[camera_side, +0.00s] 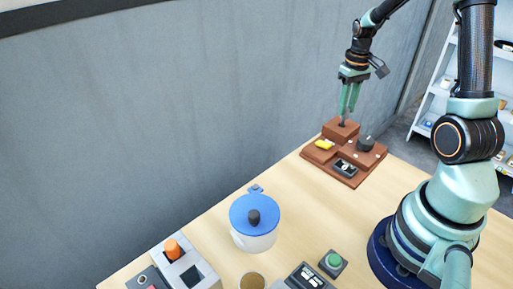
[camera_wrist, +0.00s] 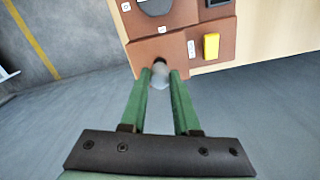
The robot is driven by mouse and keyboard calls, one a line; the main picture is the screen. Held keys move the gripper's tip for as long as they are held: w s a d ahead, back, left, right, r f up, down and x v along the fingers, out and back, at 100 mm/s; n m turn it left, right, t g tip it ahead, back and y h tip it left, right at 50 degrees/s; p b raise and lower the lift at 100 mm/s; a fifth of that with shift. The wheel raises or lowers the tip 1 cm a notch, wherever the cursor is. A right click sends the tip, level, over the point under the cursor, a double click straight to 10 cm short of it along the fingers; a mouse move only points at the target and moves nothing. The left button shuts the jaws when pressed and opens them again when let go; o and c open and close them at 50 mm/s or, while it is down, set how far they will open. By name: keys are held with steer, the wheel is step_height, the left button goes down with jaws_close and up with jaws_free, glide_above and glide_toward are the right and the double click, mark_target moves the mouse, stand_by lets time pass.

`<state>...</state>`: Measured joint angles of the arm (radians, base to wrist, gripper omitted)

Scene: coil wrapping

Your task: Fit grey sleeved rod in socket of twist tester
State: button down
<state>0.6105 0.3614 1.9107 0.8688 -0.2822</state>
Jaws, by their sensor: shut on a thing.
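The twist tester appears to be the brown stepped device (camera_side: 320,154) at the far end of the table; its near part also fills the top of the wrist view (camera_wrist: 205,28). It carries a yellow piece (camera_side: 324,144), a dark knob (camera_side: 365,144) and a black panel (camera_side: 344,168). My gripper (camera_side: 347,111) points down over its raised back block. In the wrist view my gripper (camera_wrist: 160,78) is shut on the grey sleeved rod (camera_wrist: 160,80), whose dark end meets the brown block's edge in the picture. The socket is hidden, so I cannot tell whether the rod is in it.
A pot with a blue lid (camera_side: 254,213) stands mid-table. A green button box (camera_side: 333,263), a black panel box (camera_side: 306,277) and a grey unit with an orange knob (camera_side: 173,249) are at the near end. The table between pot and brown device is clear. A grey wall runs behind.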

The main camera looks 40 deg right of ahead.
steer(key=shift+f, duration=0.8)
steer(key=c, duration=0.6)
jaws_free()
steer(key=shift+o, duration=0.2)
step_height(320, 180, up, 12)
steer(key=s+a+r+n+t, duration=0.2)
steer(key=a, duration=0.9)
steer(key=s+a+r+n+t, duration=0.1)
steer(key=s+a+r+t, duration=0.1)
steer(key=a, duration=1)
steer(key=shift+s+n+t, duration=0.15)
steer(key=shift+n+t, duration=0.25)
steer(key=shift+t, duration=0.4)
